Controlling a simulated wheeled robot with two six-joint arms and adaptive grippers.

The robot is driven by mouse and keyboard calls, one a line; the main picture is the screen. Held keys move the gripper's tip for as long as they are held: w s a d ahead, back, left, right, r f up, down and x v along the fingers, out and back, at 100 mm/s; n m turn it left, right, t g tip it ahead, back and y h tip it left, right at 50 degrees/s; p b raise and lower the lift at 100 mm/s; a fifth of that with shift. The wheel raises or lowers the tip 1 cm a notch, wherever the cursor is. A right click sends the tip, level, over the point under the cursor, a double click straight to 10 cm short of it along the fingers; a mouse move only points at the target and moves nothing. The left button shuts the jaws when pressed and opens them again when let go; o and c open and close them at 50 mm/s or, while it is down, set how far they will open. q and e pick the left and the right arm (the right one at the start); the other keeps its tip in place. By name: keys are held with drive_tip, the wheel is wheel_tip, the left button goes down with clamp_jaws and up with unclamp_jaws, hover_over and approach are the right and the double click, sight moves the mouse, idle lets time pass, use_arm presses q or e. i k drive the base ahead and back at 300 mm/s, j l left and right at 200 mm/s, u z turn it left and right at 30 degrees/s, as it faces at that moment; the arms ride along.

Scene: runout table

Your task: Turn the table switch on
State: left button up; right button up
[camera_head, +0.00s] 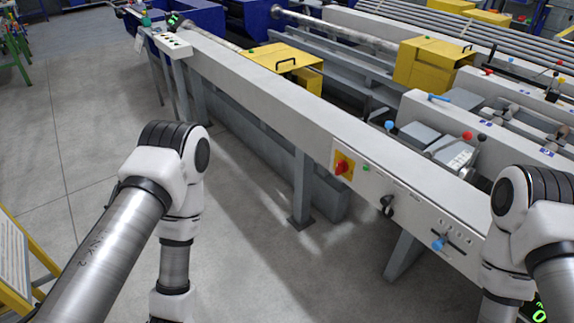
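The runout table (262,113) is a long grey beam structure running from the upper left to the lower right. On its front panel sits a red rotary switch (342,168) on a yellow plate. A small green button (366,168) is just right of it, and a black knob or lever (387,205) is lower right. A blue-tipped lever (438,243) is further right. My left arm is at the left and my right arm at the lower right, both apart from the panel. The switch's exact setting is too small to tell.
Yellow covers with black handles (284,66) (432,63) sit on the machinery behind. A control box (172,44) stands at the far left end. A yellow-framed step (14,262) is at the lower left. The grey floor (85,115) at the left is mostly clear.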

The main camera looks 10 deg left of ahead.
sight(342, 166)
drive_tip(key=i+j+z, duration=0.2)
drive_tip(key=i+z, duration=0.15)
drive_tip(key=i+j+z, duration=0.35)
